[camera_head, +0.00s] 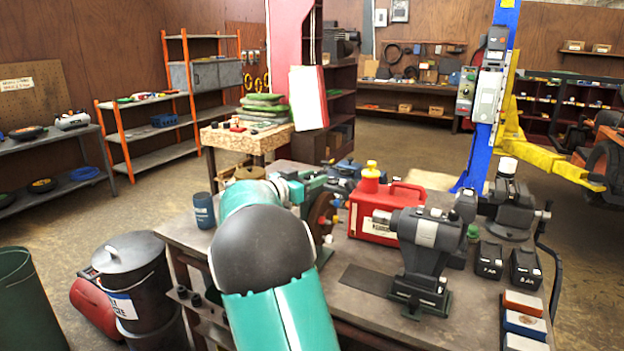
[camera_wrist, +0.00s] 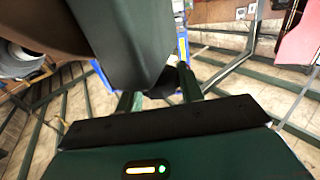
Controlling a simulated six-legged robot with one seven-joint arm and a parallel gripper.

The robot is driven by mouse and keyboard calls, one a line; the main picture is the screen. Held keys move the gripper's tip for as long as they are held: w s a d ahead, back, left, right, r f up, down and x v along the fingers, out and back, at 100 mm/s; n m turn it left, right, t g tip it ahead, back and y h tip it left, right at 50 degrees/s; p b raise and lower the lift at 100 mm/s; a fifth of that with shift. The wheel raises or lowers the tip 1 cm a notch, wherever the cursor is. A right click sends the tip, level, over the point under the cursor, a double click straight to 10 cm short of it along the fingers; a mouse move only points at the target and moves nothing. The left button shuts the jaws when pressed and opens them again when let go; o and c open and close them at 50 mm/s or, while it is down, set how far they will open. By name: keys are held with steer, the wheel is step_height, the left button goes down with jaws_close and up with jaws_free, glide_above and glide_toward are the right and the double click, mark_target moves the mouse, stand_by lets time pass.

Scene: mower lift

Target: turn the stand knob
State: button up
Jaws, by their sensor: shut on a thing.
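In the wrist view my gripper (camera_wrist: 160,90) has its two dark green fingers on either side of a small dark knob (camera_wrist: 167,82). It is shut on this knob, which is partly hidden by a large dark block (camera_wrist: 125,45) in front of it. I cannot tell how far the knob is turned. In the head view my teal arm reaches over the workbench (camera_head: 365,262), toward a dark stand with a brown disc (camera_head: 318,212). My arm hides part of that stand, and the fingers and knob cannot be made out there.
A red can (camera_head: 375,215) with a yellow cap stands right of the stand. A grey bench machine (camera_head: 425,240) is nearer the front. Two black batteries (camera_head: 525,267) and several small blocks lie at the right. A blue cup (camera_head: 204,210) stands at the left edge.

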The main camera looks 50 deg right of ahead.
steer(key=m+g+y, duration=0.1)
steer(key=m+g, duration=0.1)
steer(key=g, duration=0.1)
steer(key=m+g+y, duration=0.1)
steer(key=m+g, duration=0.2)
steer(key=g, duration=0.1)
steer(key=shift+g, duration=0.3)
steer(key=shift+r+g, duration=0.1)
steer(key=shift+g, duration=0.2)
steer(key=o, duration=1)
steer(key=shift+d, duration=0.1)
steer(key=shift+c, duration=0.2)
steer(key=v, duration=1.4)
steer(key=shift+r, duration=0.1)
